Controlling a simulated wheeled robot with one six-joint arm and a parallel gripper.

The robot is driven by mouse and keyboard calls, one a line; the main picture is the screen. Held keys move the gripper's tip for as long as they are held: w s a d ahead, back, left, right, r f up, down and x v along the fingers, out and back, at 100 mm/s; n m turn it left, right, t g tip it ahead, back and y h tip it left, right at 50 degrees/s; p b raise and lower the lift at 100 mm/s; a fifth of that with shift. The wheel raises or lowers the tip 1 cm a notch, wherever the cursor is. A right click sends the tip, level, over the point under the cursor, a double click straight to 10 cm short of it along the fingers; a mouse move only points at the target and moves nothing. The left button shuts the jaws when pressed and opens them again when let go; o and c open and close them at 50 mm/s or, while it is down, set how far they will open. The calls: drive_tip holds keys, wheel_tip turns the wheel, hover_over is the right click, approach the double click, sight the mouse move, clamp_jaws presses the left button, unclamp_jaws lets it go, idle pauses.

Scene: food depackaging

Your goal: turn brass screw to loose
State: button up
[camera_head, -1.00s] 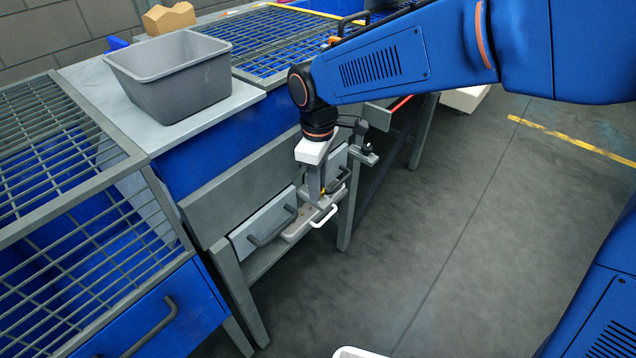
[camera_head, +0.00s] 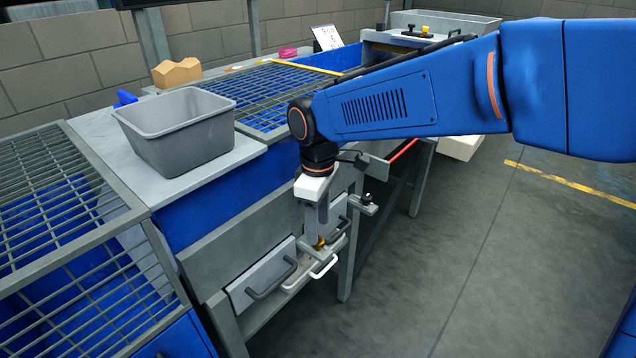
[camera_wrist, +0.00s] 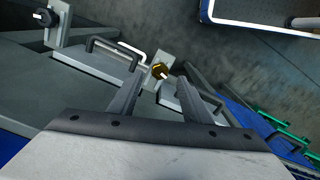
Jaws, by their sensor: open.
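The brass screw (camera_wrist: 159,71) shows as a round brass knob on a pale plate (camera_wrist: 152,84) in the wrist view. It lies between and just beyond the fingertips of my gripper (camera_wrist: 159,80); I cannot tell whether either finger touches it. In the head view, my gripper (camera_head: 318,238) points down at the brass screw (camera_head: 320,243), by the drawer fronts under the bench. My gripper is open and its fingers partly hide the screw there.
A white handle (camera_head: 324,267) and a dark drawer handle (camera_head: 272,283) stick out close to my gripper. A dark knob (camera_head: 367,199) sits on a bracket to the right. A grey bin (camera_head: 178,140) stands on the bench. The floor at right is clear.

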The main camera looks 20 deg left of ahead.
sight(321, 240)
wheel_tip(321, 240, up, 13)
drive_tip(key=shift+r, duration=0.2)
idle(0.4)
drive_tip(key=d+m+t+y, duration=0.15)
drive_tip(key=d+m, duration=0.65)
drive_tip(key=d, duration=1.8)
drive_tip(key=s+d+f+m+t, duration=0.1)
drive_tip(key=s+d+f+m, duration=0.3)
drive_tip(key=d, duration=0.6)
drive_tip(key=s+d+f+m+t+h, duration=0.1)
drive_tip(key=s+d+f+m+t, duration=0.1)
drive_tip(key=s+d+f+m, duration=0.3)
drive_tip(key=s+d+f, duration=0.2)
drive_tip(key=s+d, duration=0.2)
drive_tip(key=shift+d, duration=0.35)
drive_tip(key=shift+h, duration=0.25)
